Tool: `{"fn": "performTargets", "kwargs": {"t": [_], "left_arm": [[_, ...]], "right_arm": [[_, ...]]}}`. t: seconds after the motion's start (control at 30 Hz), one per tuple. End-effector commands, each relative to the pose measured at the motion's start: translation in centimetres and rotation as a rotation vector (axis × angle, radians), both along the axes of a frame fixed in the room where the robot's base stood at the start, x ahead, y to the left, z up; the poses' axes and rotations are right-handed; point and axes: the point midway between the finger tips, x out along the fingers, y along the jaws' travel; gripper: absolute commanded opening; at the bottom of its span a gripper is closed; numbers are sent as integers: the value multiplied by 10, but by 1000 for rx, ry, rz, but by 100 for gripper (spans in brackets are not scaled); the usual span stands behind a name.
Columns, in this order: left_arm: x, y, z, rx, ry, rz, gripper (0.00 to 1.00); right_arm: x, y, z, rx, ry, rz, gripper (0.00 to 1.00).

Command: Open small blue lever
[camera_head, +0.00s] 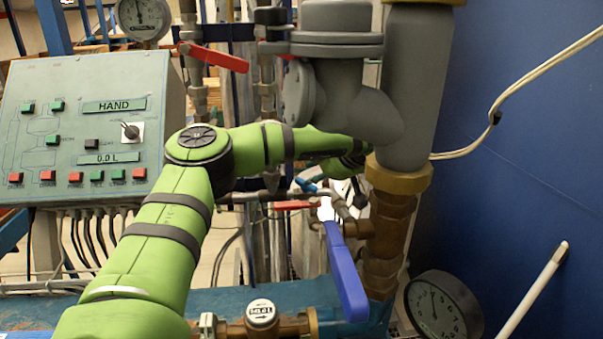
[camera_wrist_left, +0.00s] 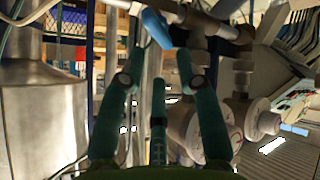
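The small blue lever (camera_head: 306,185) shows in the head view below my left forearm, near a thin horizontal pipe. In the left wrist view a blue lever (camera_wrist_left: 157,28), apparently the same one, hangs from a pipe at the top. My left gripper (camera_wrist_left: 159,62) has its dark green fingers spread apart. The lever is just beyond the fingertips, roughly in line with the gap, and nothing is held. Whether a finger touches it I cannot tell. In the head view the gripper is mostly hidden behind the grey valve body and pipe. My right gripper is not in view.
A larger blue lever (camera_head: 345,272) hangs before the brass pipe (camera_head: 388,235). Red levers (camera_head: 215,57) (camera_head: 295,205) are close by. A grey pipe and valve (camera_head: 335,90) crowd the arm. A control panel (camera_head: 85,125) stands left; a gauge (camera_head: 443,307) is low right.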

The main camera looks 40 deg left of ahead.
Motion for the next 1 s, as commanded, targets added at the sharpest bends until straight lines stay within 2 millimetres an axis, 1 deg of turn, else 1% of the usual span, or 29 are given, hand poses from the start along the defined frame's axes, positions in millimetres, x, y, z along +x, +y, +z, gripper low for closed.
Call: {"fn": "performTargets", "kwargs": {"t": [0.03,0.1,0.3,0.4,0.53,0.8,0.87,0.9,1.0], "left_arm": [[0,4,-2,1,2,3,34],[1,12,-8,0,4,3,34],[6,35,-28,-2,4,3,34],[8,43,-36,-3,2,1,34],[10,49,-43,-4,0,1,34],[10,50,-45,-4,-1,0,34],[10,50,-45,-4,-1,0,10],[10,49,-45,-4,-1,0,0],[10,49,-45,-4,-1,0,0]], "right_arm": [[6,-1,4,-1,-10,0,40],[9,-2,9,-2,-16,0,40],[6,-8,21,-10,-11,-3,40],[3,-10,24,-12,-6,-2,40],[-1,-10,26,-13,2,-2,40],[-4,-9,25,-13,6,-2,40],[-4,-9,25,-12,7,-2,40],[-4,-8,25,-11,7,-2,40],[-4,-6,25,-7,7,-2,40]]}}
